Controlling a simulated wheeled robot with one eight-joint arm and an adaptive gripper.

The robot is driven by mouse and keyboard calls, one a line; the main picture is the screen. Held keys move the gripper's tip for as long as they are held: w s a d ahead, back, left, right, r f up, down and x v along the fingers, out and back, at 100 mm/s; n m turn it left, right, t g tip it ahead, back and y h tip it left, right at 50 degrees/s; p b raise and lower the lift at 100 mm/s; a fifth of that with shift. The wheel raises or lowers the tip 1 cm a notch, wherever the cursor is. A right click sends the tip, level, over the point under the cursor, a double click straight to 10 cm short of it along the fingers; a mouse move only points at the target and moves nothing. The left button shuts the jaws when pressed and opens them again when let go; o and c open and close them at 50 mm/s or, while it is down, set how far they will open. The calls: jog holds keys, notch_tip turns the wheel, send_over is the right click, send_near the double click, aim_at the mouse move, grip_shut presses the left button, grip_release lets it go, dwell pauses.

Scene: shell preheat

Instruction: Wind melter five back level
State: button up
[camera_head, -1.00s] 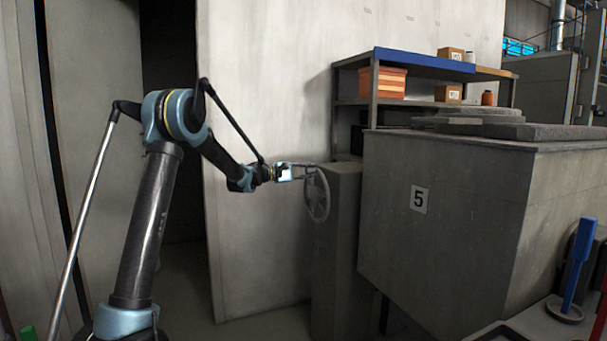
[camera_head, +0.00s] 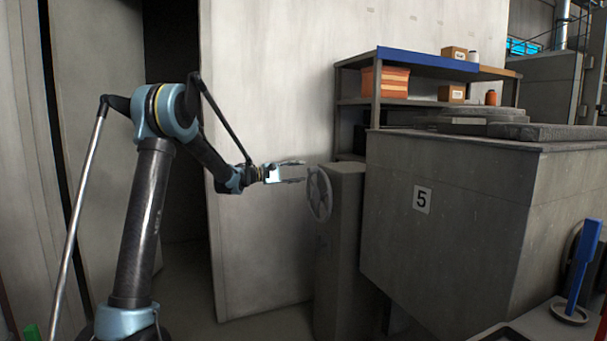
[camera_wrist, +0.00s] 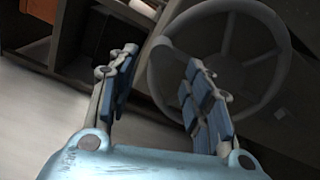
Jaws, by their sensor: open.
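The melter (camera_head: 455,215) is a large grey box with a "5" plate (camera_head: 422,199) on its front face. A grey handwheel (camera_head: 320,193) stands on the left side of the grey pedestal (camera_head: 346,255) beside the melter. My gripper (camera_head: 303,171) is open and empty, just left of the wheel near its upper rim, with a small gap. In the wrist view the wheel (camera_wrist: 284,70) fills the upper right, and its rim passes behind my right finger. A short knob (camera_wrist: 165,45) on the rim shows between my fingers, beyond their tips.
A shelf rack (camera_head: 420,102) with an orange crate (camera_head: 386,81) and small boxes stands behind the melter. A pale wall panel (camera_head: 270,240) is close behind my arm. A blue upright handle (camera_head: 580,265) stands at the lower right.

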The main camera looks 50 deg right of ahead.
jog(key=v, duration=0.6)
jog(key=shift+w, duration=0.15)
dwell(0.3)
jog(key=w+a+f+t+y, duration=0.2)
jog(key=a+t, duration=0.1)
jog(key=a, duration=1)
jog(key=w+a+f+t+y, duration=0.2)
jog(key=w+a+t, duration=0.1)
jog(key=a, duration=1)
jog(key=w+a+f+t+y, duration=0.2)
jog(key=a+f, duration=0.1)
jog(key=a, duration=1)
jog(key=s+a+f+n+t+y, duration=0.1)
jog(key=s+a+f+y, duration=0.2)
jog(key=a, duration=0.9)
jog(key=s+a+f+n+t+y, duration=0.1)
jog(key=s+a+f+y, duration=0.2)
jog(key=s+a+f, duration=0.4)
jog(key=s+a+f+n+t+y, duration=0.1)
jog(key=s+a+f+y, duration=0.2)
jog(key=a, duration=1.4)
notch_tip(320, 180, down, 5)
jog(key=shift+s+a+y, duration=0.3)
jog(key=shift+s+a, duration=0.05)
jog(key=shift+s, duration=0.7)
jog(key=shift+c, duration=1.5)
